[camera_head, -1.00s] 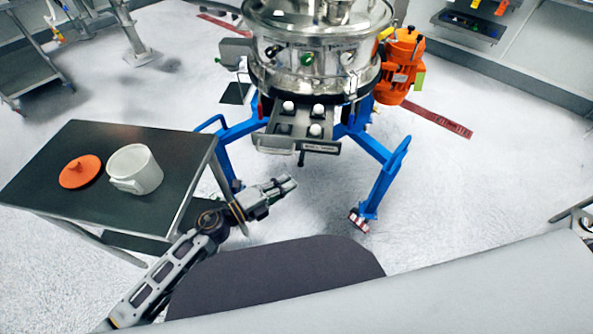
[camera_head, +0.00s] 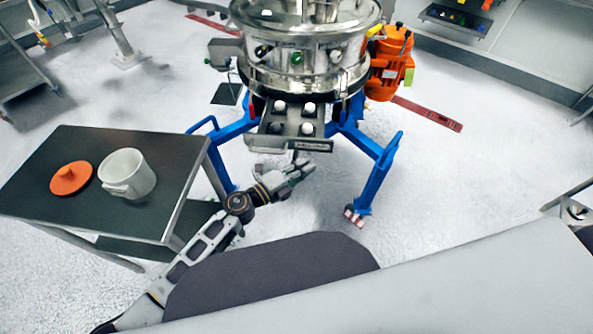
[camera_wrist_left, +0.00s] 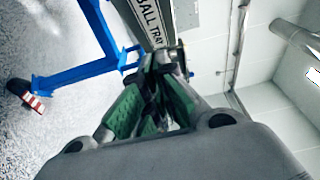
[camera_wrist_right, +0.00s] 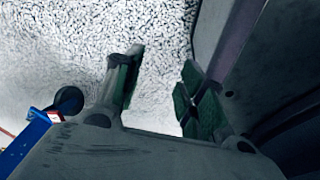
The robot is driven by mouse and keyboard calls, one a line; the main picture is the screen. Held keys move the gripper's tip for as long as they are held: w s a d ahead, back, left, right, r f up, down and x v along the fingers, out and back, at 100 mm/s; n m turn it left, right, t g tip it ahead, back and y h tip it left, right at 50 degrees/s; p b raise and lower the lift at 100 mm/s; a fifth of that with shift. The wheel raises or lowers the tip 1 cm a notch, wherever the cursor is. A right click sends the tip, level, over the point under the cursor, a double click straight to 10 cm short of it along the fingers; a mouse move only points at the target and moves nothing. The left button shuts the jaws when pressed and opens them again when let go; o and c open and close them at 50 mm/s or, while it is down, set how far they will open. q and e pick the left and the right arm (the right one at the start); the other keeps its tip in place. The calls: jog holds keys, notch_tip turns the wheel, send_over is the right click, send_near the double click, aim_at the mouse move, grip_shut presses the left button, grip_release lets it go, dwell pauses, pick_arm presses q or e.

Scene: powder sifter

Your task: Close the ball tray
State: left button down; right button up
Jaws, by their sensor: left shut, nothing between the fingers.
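The ball tray (camera_head: 292,142) sticks out of the front of the steel sifter (camera_head: 300,60), with white balls in its compartments. Its front label reads "BALL TRAY" in the left wrist view (camera_wrist_left: 148,22). My left gripper (camera_head: 308,166) is shut and empty, just below and in front of the tray's front face. In the left wrist view its fingertips (camera_wrist_left: 163,58) overlap the front near a small knob; I cannot tell whether they touch. My right gripper (camera_wrist_right: 160,75) is open and empty, seen only in the right wrist view, with speckled floor beyond it.
A dark side table (camera_head: 50,195) at left holds a white container (camera_head: 127,174) and an orange lid (camera_head: 71,178). Blue legs (camera_head: 378,172) stand on both sides under the sifter. An orange motor (camera_head: 387,65) is at its right.

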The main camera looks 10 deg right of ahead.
aim_at(319, 147)
pick_arm(q)
jog(key=w, duration=0.1)
jog(key=w+d, duration=0.1)
jog(key=w, duration=0.2)
jog(key=shift+d, duration=0.35)
pick_arm(e)
jog(key=shift+a, duration=0.3)
pick_arm(q)
jog(key=shift+w+b, duration=0.1)
jog(key=shift+b, duration=0.2)
pick_arm(e)
jog(key=shift+w, duration=0.15)
